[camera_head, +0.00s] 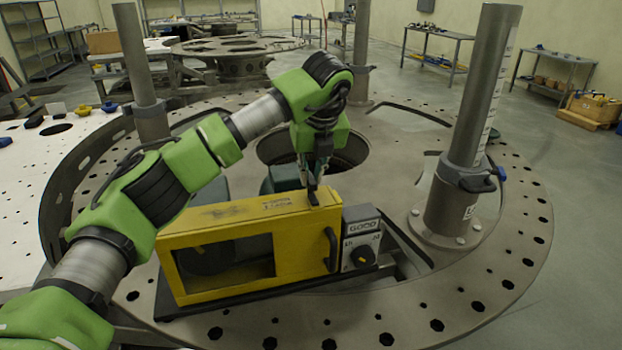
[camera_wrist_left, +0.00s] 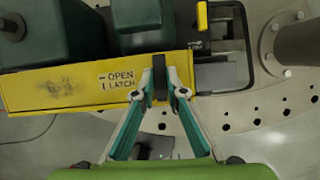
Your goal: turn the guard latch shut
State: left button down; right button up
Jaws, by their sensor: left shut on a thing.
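The yellow guard (camera_head: 290,225) is a box with a dark window and a black side handle, standing on the round turret plate (camera_head: 500,262). Its top also shows in the left wrist view (camera_wrist_left: 60,88), with lettering reading OPEN beside a dash and LATCH beside an upright bar. The dark guard latch (camera_wrist_left: 160,75) sits at the right end of that top. It looks lengthwise up and down in the wrist view, though the fingers partly hide it. My left gripper (camera_head: 314,190) points down from above and is shut on the latch, seen between the fingertips (camera_wrist_left: 160,90).
A grey box marked GOOD with a black knob (camera_head: 362,256) adjoins the guard's right end. A thick grey post (camera_head: 478,100) stands right of it, another post (camera_head: 140,75) at the back left. Dark green blocks (camera_wrist_left: 55,35) sit behind the guard.

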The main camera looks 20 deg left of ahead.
pick_arm(q)
jog(key=shift+n, duration=0.3)
dwell(0.4)
jog(key=c, duration=2)
grip_release()
jog(key=shift+c, duration=0.2)
jog(key=v, duration=1.2)
jog(key=shift+d, duration=0.1)
